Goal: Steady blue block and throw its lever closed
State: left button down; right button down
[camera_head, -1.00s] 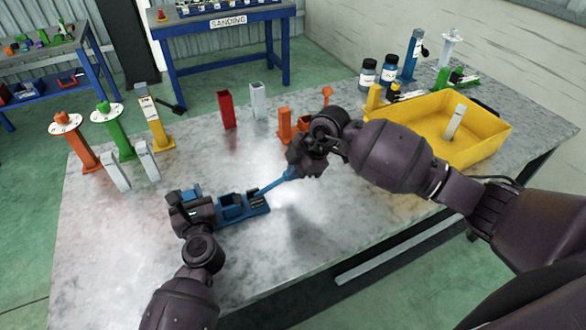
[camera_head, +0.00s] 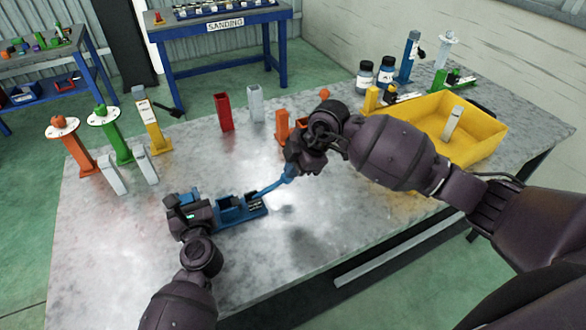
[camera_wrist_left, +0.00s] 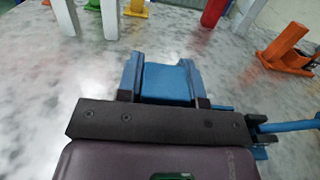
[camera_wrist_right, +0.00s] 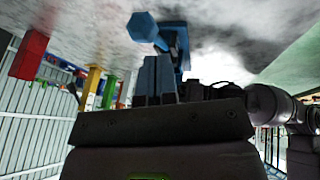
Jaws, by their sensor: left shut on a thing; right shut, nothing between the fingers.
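The blue block (camera_head: 256,212) lies low on the grey table, left of the middle. Its blue lever (camera_head: 270,187) slants up and right from its right end. My left gripper (camera_head: 214,210) is shut on the block's left part; the block also shows between its fingers in the left wrist view (camera_wrist_left: 166,82). My right gripper (camera_head: 291,174) is shut and empty, close to the lever's free end. In the right wrist view its closed fingertips (camera_wrist_right: 158,72) are just below the lever's hexagonal knob (camera_wrist_right: 143,26). I cannot tell whether they touch it.
Behind stand a red holder (camera_head: 223,112), a white holder (camera_head: 256,103) and orange parts (camera_head: 282,125). Orange, green and yellow posts stand at the left. A yellow bin (camera_head: 480,145) is at the right, with bottles behind it. The front of the table is clear.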

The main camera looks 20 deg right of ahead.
jog(key=s+a+v, duration=0.1)
jog(key=v, duration=1.1)
jog(key=shift+s+a+r, duration=0.25)
jog(key=shift+s, duration=0.1)
pick_arm(q)
jog(key=shift+c, duration=2.2)
grip_release()
jog(key=shift+s, duration=0.1)
jog(key=shift+s+d, duration=0.15)
jog(key=shift+s, duration=1.1)
jog(key=shift+s+d+p, duration=0.15)
jog(key=shift+s+d, duration=0.05)
jog(key=shift+s, duration=1.15)
jog(key=shift+s+d+p, duration=0.15)
jog(key=shift+s, duration=1.15)
pick_arm(e)
jog(key=shift+r, duration=0.3)
pick_arm(q)
jog(key=shift+o, duration=0.4)
